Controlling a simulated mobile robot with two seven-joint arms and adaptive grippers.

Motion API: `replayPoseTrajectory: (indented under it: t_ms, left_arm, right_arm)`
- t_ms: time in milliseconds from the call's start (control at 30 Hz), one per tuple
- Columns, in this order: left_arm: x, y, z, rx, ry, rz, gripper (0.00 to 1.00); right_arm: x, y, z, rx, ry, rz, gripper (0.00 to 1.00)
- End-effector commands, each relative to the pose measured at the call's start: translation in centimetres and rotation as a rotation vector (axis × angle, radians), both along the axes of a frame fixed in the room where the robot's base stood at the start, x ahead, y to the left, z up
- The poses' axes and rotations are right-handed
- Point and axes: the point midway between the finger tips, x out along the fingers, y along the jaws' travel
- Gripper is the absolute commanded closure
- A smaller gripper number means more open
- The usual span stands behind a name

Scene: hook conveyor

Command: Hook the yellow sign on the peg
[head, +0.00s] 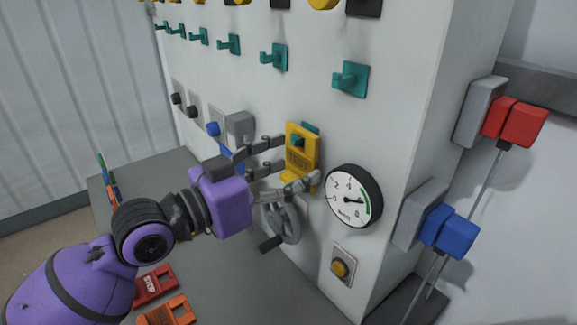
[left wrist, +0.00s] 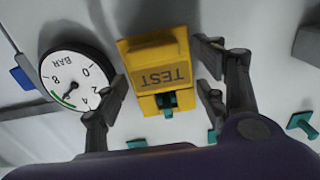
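The yellow sign (head: 304,158) is upright against the white panel, just left of the gauge. A teal peg (head: 298,140) shows through the opening in its upper part. In the left wrist view the sign (left wrist: 157,72) reads TEST upside down, and the peg (left wrist: 165,101) pokes through its slot. My left gripper (head: 296,165) is around the sign with fingers on both sides. In the left wrist view the gripper (left wrist: 162,72) shows gaps between the fingers and the sign's edges, so it is open. My right gripper is out of view.
A round gauge (head: 354,196) is right of the sign, and a handwheel (head: 283,222) is below. Other teal pegs (head: 350,79) line the panel above. A red sign (head: 154,286) and an orange sign (head: 167,311) lie on the grey surface. Switch boxes are at right.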

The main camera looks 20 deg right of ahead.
Motion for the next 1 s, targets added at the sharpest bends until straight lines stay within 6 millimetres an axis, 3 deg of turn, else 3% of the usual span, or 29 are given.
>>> replayPoseTrajectory:
  t_ms: [100, 467, 567, 1000]
  left_arm:
    - [0.0, 0.0, 0.0, 0.000, 0.000, 0.000, 0.19]
    - [-0.1, 0.3, -0.1, 0.001, 0.000, 0.001, 0.19]
    - [-0.4, 1.3, -0.1, 0.003, -0.001, 0.002, 0.19]
    - [-3.6, 8.9, -0.1, 0.005, 0.001, 0.002, 0.19]
  right_arm:
    - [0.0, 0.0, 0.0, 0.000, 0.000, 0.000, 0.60]
    - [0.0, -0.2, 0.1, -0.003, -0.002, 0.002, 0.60]
    - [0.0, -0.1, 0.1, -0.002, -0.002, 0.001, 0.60]
    - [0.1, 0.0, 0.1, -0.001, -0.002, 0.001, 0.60]
